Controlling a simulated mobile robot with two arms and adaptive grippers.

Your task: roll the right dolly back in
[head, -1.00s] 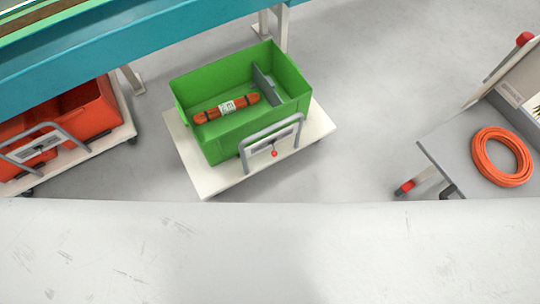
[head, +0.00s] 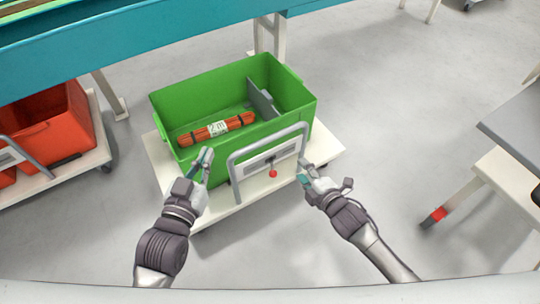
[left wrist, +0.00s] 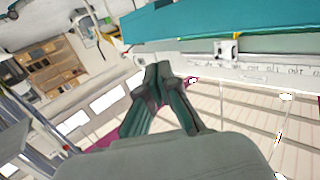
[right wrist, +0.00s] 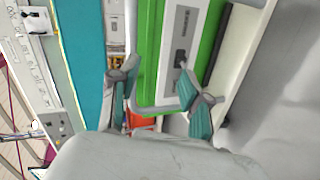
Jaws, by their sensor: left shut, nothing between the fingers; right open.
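The right dolly is a white platform (head: 250,205) carrying a green bin (head: 218,95) and a grey upright handle (head: 233,175). The handle frames a pale panel with a red knob. My left gripper (head: 206,156) is shut and empty, in front of the bin and left of the handle. The left wrist view shows its closed fingers (left wrist: 160,72). My right gripper (head: 303,172) is open at the handle's right side. In the right wrist view its fingers (right wrist: 158,92) are spread, with the grey handle (right wrist: 158,109) showing between them; contact is unclear.
An orange cable bundle (head: 217,129) lies in the bin beside a grey divider (head: 262,90). A teal bench (head: 130,35) with white legs runs behind. A red-bin dolly (head: 75,185) stands at left. A grey table (head: 510,125) is at right. Floor between is clear.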

